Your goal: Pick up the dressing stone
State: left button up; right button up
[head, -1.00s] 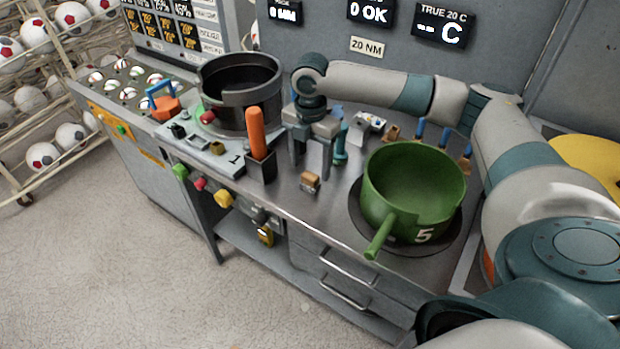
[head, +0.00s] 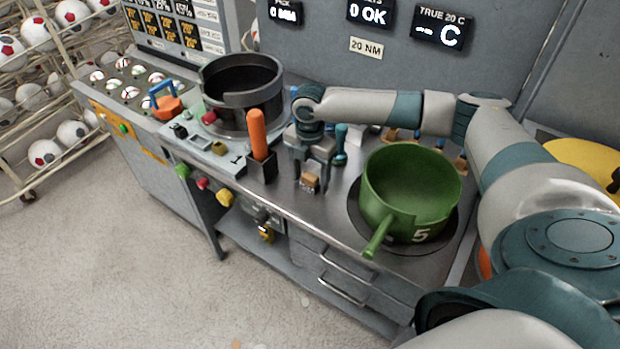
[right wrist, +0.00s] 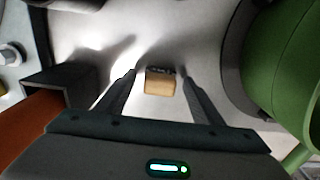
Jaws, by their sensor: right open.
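The dressing stone appears to be a small tan block with a dark, rough top (head: 310,184), lying on the steel bench top. It also shows in the right wrist view (right wrist: 160,84), centred between the fingertips. My right gripper (head: 311,176) points down at the block, with one finger on each side. In the right wrist view the right gripper (right wrist: 160,74) is open, with a gap between each finger and the block. How far the tips are above the bench is hard to tell. My left gripper is not in view.
An orange-handled tool (head: 257,134) stands in a dark holder (head: 262,168) just left of the gripper. A green pot (head: 412,190) marked 5 is close on the right. A dark open ring-shaped vessel (head: 240,92) stands behind left. Small blue-topped items stand behind the gripper.

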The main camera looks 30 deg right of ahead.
aim_at(310, 175)
jog(key=shift+f, duration=0.4)
jog(key=shift+c, duration=0.2)
jog(key=c, duration=1.2)
jog(key=shift+r, duration=0.1)
jog(key=shift+r+b, duration=0.3)
jog(key=shift+r, duration=0.15)
notch_tip(310, 175, up, 9)
jog(key=b, duration=0.2)
jog(key=shift+b, duration=0.3)
